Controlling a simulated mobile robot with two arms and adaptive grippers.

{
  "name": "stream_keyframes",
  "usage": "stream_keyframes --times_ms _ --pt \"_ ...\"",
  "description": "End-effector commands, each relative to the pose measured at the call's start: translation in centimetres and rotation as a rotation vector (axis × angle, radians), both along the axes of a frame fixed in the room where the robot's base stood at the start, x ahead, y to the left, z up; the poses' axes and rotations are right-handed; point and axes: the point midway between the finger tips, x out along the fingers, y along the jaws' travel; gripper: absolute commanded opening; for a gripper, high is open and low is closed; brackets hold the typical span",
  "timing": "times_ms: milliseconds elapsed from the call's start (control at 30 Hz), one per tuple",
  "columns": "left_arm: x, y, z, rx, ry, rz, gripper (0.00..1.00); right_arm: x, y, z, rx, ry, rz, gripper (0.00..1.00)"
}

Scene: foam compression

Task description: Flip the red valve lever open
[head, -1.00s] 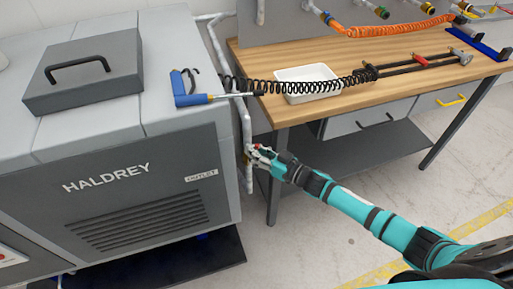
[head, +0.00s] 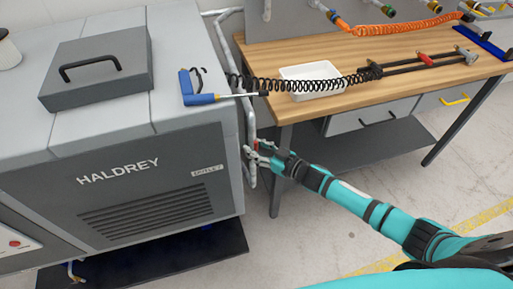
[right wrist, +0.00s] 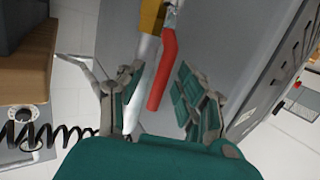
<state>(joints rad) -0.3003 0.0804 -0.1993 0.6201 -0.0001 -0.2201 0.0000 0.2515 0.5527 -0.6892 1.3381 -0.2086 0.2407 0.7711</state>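The red valve lever (right wrist: 162,70) hangs from a brass valve body (right wrist: 152,16) on a pale pipe in the right wrist view. It slants slightly and lies between the two fingers of my right gripper (right wrist: 160,98). The fingers are spread, with a visible gap on both sides of the lever. In the head view my right gripper (head: 256,155) is at the pipe beside the grey machine, with a bit of the red lever (head: 257,143) showing by its fingertips. The valve body is mostly hidden there. My left gripper is not in view.
The grey HALDREY machine (head: 150,200) stands close left of the gripper. A workbench (head: 420,70) with a white tray (head: 312,98) stands behind and right. A black coiled hose (head: 320,84) and a blue-handled tool (head: 200,98) lie above. Open floor is at the right.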

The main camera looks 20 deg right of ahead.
Motion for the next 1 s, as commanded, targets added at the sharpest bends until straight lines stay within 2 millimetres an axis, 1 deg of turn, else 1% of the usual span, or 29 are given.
stream_keyframes --times_ms 133,267,600,700,833,1000 --pt "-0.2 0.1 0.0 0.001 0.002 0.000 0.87 -0.1 -0.1 0.1 0.001 0.000 0.000 0.36" --pt "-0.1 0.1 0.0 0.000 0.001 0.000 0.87 -1.1 -0.8 0.1 0.000 0.001 0.000 0.36" --pt "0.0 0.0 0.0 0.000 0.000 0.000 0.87 -6.8 -4.8 1.1 -0.001 0.003 0.000 0.36" --pt "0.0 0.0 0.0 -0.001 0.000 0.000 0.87 -8.1 -5.8 1.5 0.000 0.002 0.000 0.36" --pt "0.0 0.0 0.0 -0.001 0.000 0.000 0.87 -9.2 -6.6 1.7 0.000 0.002 -0.001 0.36" --pt "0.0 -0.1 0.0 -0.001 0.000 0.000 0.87 -9.7 -7.0 1.8 0.000 0.000 0.000 0.36"
